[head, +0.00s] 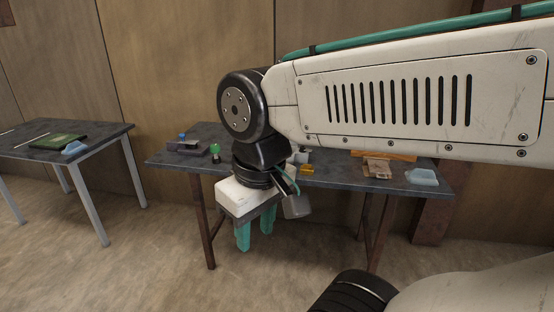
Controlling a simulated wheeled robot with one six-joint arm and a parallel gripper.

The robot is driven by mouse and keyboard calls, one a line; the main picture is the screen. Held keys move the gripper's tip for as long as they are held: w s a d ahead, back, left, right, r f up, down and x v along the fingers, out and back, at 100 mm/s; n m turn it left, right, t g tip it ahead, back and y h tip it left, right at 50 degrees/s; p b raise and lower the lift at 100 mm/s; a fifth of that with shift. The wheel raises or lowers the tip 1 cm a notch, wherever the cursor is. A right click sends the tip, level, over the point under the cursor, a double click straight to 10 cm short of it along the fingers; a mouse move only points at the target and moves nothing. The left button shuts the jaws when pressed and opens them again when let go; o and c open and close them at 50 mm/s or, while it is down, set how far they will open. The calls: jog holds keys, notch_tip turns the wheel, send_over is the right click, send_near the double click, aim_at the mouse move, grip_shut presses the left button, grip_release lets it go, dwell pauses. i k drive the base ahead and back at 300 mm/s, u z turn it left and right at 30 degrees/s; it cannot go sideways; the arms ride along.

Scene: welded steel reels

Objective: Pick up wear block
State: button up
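My gripper (255,232) hangs in front of the middle table's front edge, with its teal fingers pointing down. The two fingers stand apart and nothing shows between them. Which object is the wear block cannot be told for sure. A tan, blocky piece (377,169) lies on the right half of the dark table (335,176). A small yellow piece (307,169) and a pale grey piece (302,156) lie near the table's middle, right of my wrist. My arm and wrist hide part of the tabletop.
A dark grey fixture (186,148) and a green-knobbed object (214,151) stand at the table's left. An orange piece (400,157) lies at the back right, and a pale blue tray-like object (422,177) at the right end. A second table (95,140) stands at far left.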

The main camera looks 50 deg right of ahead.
aim_at(306, 169)
jog(key=i, duration=1.4)
jog(key=u, duration=0.8)
jog(key=i, duration=1.4)
jog(key=z, duration=4.5)
